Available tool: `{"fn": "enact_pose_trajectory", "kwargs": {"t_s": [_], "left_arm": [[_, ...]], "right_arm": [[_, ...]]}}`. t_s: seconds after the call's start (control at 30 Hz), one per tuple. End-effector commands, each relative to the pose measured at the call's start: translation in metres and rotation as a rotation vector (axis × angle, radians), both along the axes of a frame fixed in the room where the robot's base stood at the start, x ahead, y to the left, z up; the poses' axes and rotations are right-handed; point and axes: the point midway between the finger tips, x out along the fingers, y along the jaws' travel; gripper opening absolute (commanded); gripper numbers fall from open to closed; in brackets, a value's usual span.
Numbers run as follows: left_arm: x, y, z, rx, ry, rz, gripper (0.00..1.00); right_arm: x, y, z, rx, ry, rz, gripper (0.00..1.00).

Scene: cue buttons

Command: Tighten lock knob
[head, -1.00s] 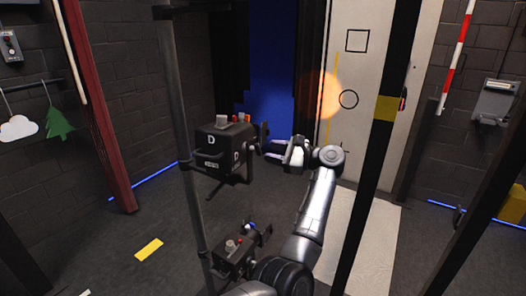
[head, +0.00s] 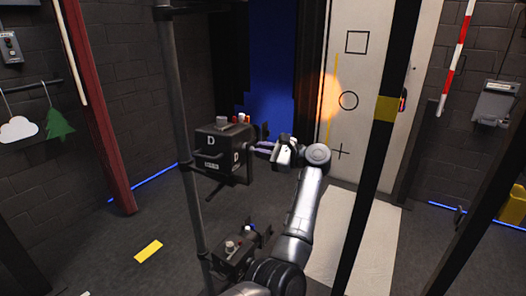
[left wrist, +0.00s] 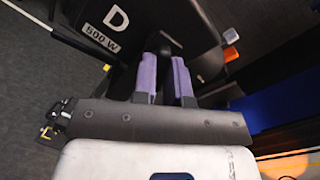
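A black lamp housing marked "D" (head: 212,150) hangs on the dark upright pole (head: 178,120) at centre left. Its yoke and side fittings are on its right side, where the lock knob sits, mostly hidden by my fingers. My left gripper (head: 264,147) reaches this side from the right. In the left wrist view its two purple-padded fingers (left wrist: 167,78) stand close together with a dark piece between them, apparently the lock knob. The lamp's "D" and "500 W" label (left wrist: 105,27) shows beyond the fingers. My right gripper is not in view.
A second, smaller lamp (head: 237,252) sits lower on the pole beside my left arm. A black post with a yellow band (head: 386,108) stands right of the arm. Orange and white fittings (head: 243,119) show behind the upper lamp. A pale door (head: 365,60) is behind.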

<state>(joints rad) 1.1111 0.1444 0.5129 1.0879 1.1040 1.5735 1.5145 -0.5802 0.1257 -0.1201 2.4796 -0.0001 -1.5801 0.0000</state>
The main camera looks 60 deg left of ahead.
Motion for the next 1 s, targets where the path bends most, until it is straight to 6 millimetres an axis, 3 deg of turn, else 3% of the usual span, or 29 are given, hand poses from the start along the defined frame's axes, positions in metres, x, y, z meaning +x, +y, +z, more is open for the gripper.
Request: {"fn": "enact_pose_trajectory", "kwargs": {"t_s": [0.1, 0.57, 1.0], "left_arm": [[0.0, 0.0, 0.0, 0.0, 0.0, 0.0, 0.0], [0.0, 0.0, 0.0, -0.047, 0.062, 0.0, 0.0], [0.002, 0.001, 0.002, -0.269, 0.373, -0.001, 0.0]], "right_arm": [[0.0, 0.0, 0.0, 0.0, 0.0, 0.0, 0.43], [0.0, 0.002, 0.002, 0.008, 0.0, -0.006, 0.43], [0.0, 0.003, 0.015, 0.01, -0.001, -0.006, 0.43]]}}
